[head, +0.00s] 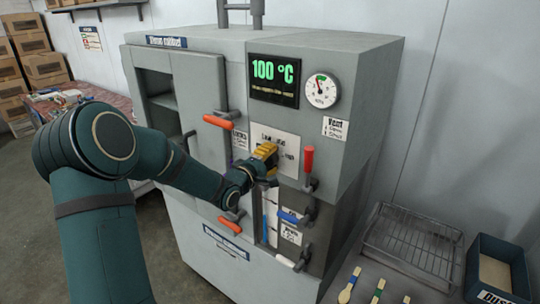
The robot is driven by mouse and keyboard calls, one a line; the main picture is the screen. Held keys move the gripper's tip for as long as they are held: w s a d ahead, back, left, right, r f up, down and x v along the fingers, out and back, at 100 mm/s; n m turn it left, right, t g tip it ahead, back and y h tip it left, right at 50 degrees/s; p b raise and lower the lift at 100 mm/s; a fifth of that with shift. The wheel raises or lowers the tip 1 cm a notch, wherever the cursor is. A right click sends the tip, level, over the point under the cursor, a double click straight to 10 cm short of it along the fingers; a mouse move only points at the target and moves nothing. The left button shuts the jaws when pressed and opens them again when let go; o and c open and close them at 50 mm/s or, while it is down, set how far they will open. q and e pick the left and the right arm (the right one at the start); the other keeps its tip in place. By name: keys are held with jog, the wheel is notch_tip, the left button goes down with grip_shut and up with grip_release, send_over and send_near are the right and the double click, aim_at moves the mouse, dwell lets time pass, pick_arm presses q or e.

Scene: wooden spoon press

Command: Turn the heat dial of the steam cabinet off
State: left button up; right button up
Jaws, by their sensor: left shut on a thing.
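The grey steam cabinet (222,90) stands in the middle, with a green 100 °C display (275,79) and a round white gauge (321,90) on its upper front. My left gripper (266,158), with yellow parts at its end, is at the front panel below the display. It is shut at the place of the heat dial, in front of a white label plate (285,140) whose text is partly covered. The dial itself is hidden by the gripper, so its setting cannot be read. My right gripper is out of view.
A red-handled lever (308,160) stands just right of the gripper. Blue and white handles (289,216) are below it, and orange door handles (218,121) are to the left. A wire rack (412,245) and a dark bin (500,268) stand at lower right.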

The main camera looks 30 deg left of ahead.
pick_arm(q)
jog(key=shift+d+n+p, duration=0.1)
jog(key=shift+n+p, duration=0.25)
jog(key=shift+n, duration=0.45)
jog(key=o, duration=1.2)
jog(key=shift+w, duration=0.1)
jog(key=shift+s, duration=0.35)
jog(key=s+a, duration=0.1)
jog(key=s, duration=1)
jog(key=shift+s, duration=0.2)
